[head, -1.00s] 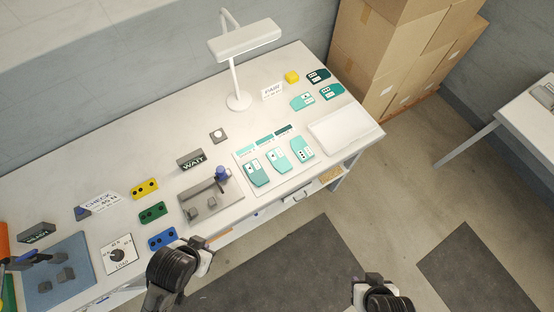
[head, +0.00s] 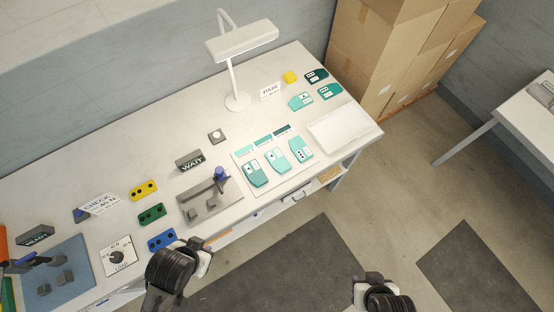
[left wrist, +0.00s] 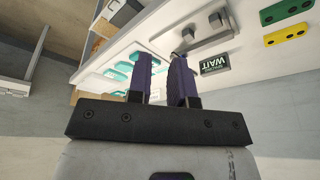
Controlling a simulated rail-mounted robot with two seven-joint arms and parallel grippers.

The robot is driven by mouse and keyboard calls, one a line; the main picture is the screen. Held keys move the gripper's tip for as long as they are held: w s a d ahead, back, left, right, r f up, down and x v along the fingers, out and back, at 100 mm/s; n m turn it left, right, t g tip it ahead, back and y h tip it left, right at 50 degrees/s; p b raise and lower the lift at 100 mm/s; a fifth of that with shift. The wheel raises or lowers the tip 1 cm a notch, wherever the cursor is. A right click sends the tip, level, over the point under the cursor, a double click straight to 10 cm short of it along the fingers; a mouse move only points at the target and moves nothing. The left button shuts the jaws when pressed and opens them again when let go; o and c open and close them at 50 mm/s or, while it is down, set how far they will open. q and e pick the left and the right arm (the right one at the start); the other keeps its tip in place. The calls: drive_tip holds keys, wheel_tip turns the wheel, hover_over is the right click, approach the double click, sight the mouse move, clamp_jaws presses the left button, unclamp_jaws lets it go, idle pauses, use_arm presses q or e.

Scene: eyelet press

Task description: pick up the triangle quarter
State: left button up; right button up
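Several teal quarter pieces lie on the table; their dark marks are too small for me to tell which bears a triangle. Three lie on a pale mat (head: 239,182): a left piece (head: 255,172), a middle piece (head: 277,160) and a right piece (head: 301,149). A light teal piece (head: 301,101), a teal piece (head: 329,91) and a dark teal piece (head: 316,76) lie at the back right. My left gripper (head: 203,257) is off the table's front edge, with its fingers (left wrist: 162,80) apart and empty. My right gripper (head: 362,288) is low over the floor; its fingers are unclear.
A grey press fixture (head: 205,207) with a blue knob stands left of the mat, beside a WAIT sign (head: 189,160). A white tray (head: 341,126) lies at the right end. A lamp (head: 237,101) stands behind. Blue, green and yellow blocks lie left. Floor before the table is clear.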

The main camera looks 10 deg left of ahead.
use_arm(q)
drive_tip(key=o, duration=1)
drive_tip(key=shift+d, duration=0.2)
drive_tip(key=o, duration=0.4)
drive_tip(key=shift+o, duration=0.2)
drive_tip(key=shift+a, duration=0.15)
